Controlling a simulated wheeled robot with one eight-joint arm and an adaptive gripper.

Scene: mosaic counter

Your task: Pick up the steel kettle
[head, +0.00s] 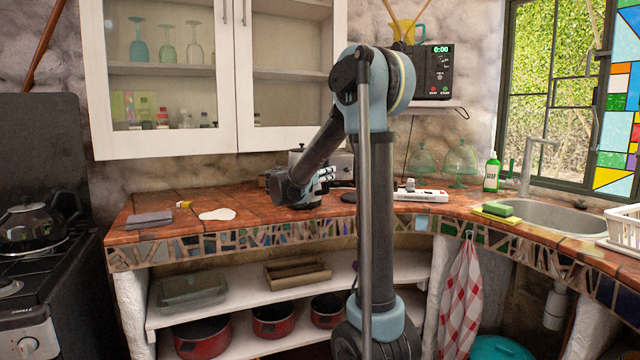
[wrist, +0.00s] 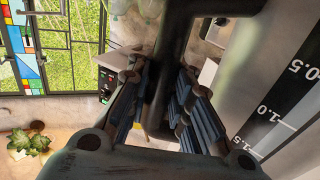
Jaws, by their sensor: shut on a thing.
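The steel kettle (wrist: 236,75) fills the right side of the wrist view. Its grey body carries a dark level strip marked 0.5 and 1.0. Its dark handle (wrist: 172,50) runs down between the fingers. My gripper (wrist: 158,102) is shut on this handle, with ribbed blue-grey pads on both sides. In the head view my gripper (head: 324,176) is low over the back of the counter, and my arm hides part of the grasp. A grey metal body shows behind it; I cannot tell whether the kettle touches the counter.
The tiled counter (head: 260,215) holds a grey cloth (head: 150,219) and a white patch (head: 217,214) at left. A white power strip (head: 421,196) lies right of my gripper. Glass domes (head: 460,160) and a green bottle (head: 491,173) stand farther right. A wall cabinet (head: 190,140) hangs above.

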